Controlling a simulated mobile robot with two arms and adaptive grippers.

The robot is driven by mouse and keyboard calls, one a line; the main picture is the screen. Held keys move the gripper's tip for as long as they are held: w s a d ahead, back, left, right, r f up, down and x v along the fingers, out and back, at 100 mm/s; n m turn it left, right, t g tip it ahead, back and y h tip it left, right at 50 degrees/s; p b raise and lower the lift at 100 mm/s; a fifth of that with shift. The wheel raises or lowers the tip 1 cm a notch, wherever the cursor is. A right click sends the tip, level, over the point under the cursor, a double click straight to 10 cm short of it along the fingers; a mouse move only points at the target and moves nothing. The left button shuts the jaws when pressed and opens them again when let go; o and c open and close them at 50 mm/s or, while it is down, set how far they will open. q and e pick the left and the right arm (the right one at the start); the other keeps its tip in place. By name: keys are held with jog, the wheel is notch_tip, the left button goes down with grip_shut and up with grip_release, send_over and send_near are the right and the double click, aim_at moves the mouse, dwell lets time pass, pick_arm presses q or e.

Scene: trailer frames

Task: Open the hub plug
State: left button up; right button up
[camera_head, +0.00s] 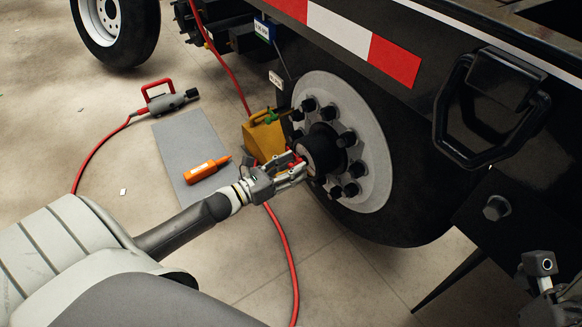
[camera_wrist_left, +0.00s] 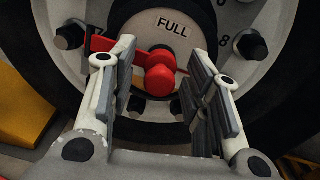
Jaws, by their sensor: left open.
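The hub plug (camera_wrist_left: 160,74) is red, with a round knob and a flat red bar running left behind my left finger. It sits on the hub face (camera_wrist_left: 163,24), below the word "FULL". In the head view the dark hub (camera_head: 322,150) stands out from the wheel centre; the plug is mostly hidden by my gripper. My left gripper (camera_head: 298,168) is at the hub face. In the wrist view my left gripper (camera_wrist_left: 160,62) is open, its fingers on either side of the knob, with a visible gap on the right. Part of my right gripper (camera_head: 540,265) shows at lower right; its jaws are unclear.
The grey wheel rim (camera_head: 372,150) has several protruding dark nuts around the hub. A yellow wheel chock (camera_head: 262,140) stands beside the tyre. A red hose (camera_head: 284,245) runs past my left wrist. An orange bottle (camera_head: 203,172) lies on a grey mat (camera_head: 190,135).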

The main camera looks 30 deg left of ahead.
pick_arm(q)
grip_shut()
